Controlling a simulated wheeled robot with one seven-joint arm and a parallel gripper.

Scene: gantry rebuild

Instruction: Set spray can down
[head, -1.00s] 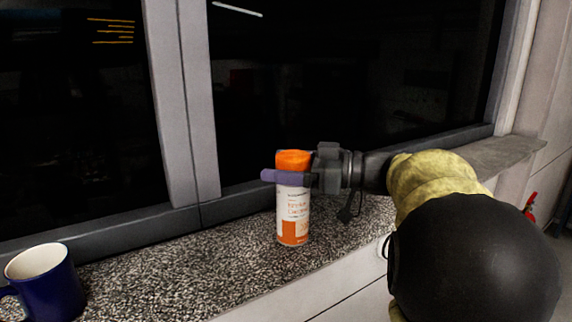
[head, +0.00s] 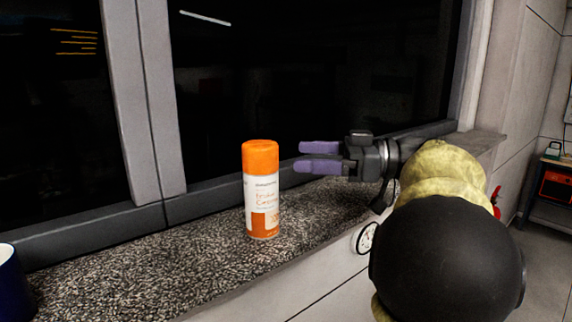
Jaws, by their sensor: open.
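The spray can (head: 262,190) is white with an orange cap and an orange lower label. It stands upright on the speckled stone window sill (head: 150,265) in the head view. My gripper (head: 318,157) is to the right of the can, its two purple fingers pointing left towards it. The fingers are apart and empty, with a clear gap between their tips and the can.
A dark blue mug (head: 12,290) is cut off at the left edge, on the sill. A dark window with a grey frame (head: 155,100) rises behind the sill. A round white dial (head: 367,238) shows below the sill's front edge, beside my arm.

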